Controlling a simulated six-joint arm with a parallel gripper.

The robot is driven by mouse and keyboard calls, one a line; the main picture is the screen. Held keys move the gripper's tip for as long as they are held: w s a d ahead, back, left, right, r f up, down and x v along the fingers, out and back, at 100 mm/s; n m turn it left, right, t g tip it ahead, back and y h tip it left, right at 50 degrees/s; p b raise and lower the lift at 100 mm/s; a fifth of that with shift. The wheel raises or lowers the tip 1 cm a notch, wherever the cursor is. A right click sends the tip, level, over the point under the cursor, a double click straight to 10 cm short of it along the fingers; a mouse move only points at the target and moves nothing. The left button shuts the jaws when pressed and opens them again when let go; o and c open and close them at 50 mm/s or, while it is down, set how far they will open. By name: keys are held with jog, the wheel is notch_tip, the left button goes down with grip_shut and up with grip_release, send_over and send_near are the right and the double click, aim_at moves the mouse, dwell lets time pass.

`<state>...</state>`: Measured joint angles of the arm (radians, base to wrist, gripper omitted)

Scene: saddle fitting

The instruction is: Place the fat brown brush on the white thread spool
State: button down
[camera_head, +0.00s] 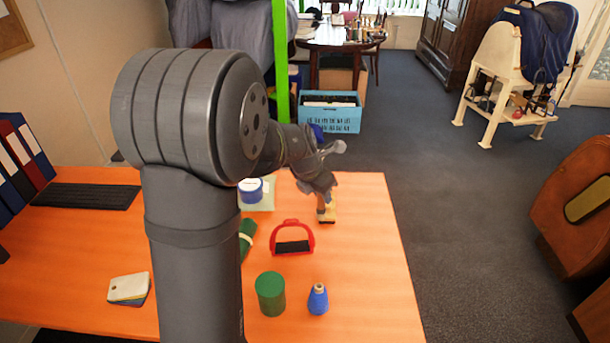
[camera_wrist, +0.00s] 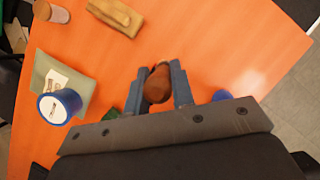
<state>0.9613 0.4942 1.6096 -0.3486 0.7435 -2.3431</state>
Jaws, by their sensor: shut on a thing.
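My gripper (camera_wrist: 160,76) is shut on the fat brown brush (camera_wrist: 157,87), whose rounded brown end shows between the two fingers in the wrist view. In the head view my gripper (camera_head: 320,188) is over the far right part of the orange table, and the brush is hard to make out there. A pale, whitish cylinder with a brown end (camera_wrist: 52,13) stands near the table edge at the wrist view's upper left. It looks like the white thread spool. My gripper is apart from it. My arm seems to hide it in the head view.
A tan wooden block (camera_wrist: 116,16) lies near my gripper. A blue tin with a white top (camera_wrist: 58,107) stands on a grey-green cloth (camera_wrist: 84,88). A red stirrup (camera_head: 293,225), a green cylinder (camera_head: 270,294) and a blue cone (camera_head: 318,299) stand closer.

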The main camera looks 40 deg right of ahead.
jog(key=w+d+r+n+t, duration=0.1)
jog(key=w+d+r+n, duration=0.1)
jog(key=w+d, duration=0.65)
jog(key=w+d+r+n+t, duration=0.15)
jog(key=w+d, duration=0.35)
jog(key=d, duration=0.6)
jog(key=shift+n+g, duration=0.25)
jog(key=shift+n, duration=0.1)
jog(key=shift+w+a+f, duration=0.25)
jog(key=shift+w+f, duration=1.55)
jog(key=shift+w, duration=0.2)
jog(key=shift+w+a+f, duration=0.2)
jog(key=shift+w+f, duration=1.6)
jog(key=shift+w, duration=0.15)
jog(key=shift+w+a+f, duration=0.25)
jog(key=shift+w+f, duration=1.55)
jog(key=shift+w, duration=0.2)
jog(key=shift+f, duration=0.1)
jog(key=c, duration=1.2)
grip_release()
jog(key=shift+c, duration=0.2)
jog(key=v, duration=1.2)
jog(key=shift+d, duration=0.2)
jog(key=shift+y, duration=0.3)
